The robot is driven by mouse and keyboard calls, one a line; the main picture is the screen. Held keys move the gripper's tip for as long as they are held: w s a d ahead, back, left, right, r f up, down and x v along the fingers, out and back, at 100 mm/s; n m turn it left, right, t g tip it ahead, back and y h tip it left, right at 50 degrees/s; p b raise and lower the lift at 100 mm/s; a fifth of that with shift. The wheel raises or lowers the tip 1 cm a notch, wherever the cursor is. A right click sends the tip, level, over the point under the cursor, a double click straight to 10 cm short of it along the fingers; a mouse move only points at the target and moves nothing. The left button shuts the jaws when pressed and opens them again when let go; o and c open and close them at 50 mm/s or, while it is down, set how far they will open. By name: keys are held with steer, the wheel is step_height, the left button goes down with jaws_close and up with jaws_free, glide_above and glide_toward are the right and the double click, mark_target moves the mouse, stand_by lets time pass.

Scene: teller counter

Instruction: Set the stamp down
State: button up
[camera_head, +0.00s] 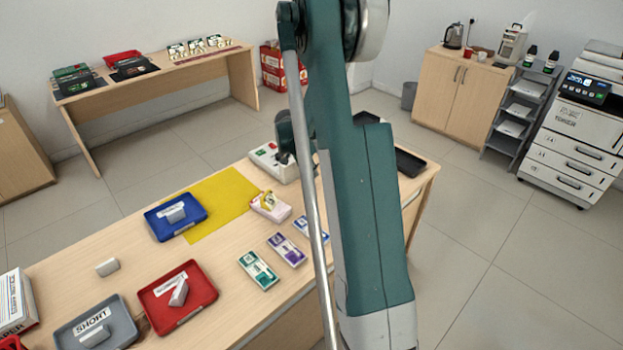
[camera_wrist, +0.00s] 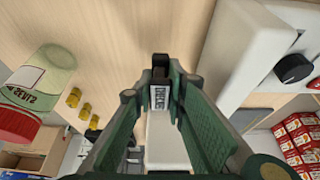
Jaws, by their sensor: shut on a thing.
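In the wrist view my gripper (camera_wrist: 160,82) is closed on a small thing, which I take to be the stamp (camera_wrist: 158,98). A white face with dark print shows between the fingers. The fingers hide much of it, and I cannot tell whether its underside touches anything. Pale wood shows beyond the fingertips. In the head view my arm crosses the counter (camera_head: 60,268), and the gripper and stamp cannot be made out there.
A yellow mat (camera_head: 222,196), blue tray (camera_head: 160,233), red tray (camera_head: 205,302) and grey tray (camera_head: 126,318) lie on the counter. Note bundles (camera_head: 258,270) lie right of the red tray. A white device with a black knob (camera_wrist: 293,68) and a labelled jar (camera_wrist: 40,85) flank my gripper.

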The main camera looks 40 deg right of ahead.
mark_target(310, 176)
steer(key=shift+f+b, duration=0.4)
steer(key=shift+f, duration=1.45)
steer(key=shift+f, duration=0.2)
steer(key=o, duration=0.9)
steer(key=shift+r, duration=0.15)
steer(key=p+v, duration=0.2)
steer(key=v, duration=1)
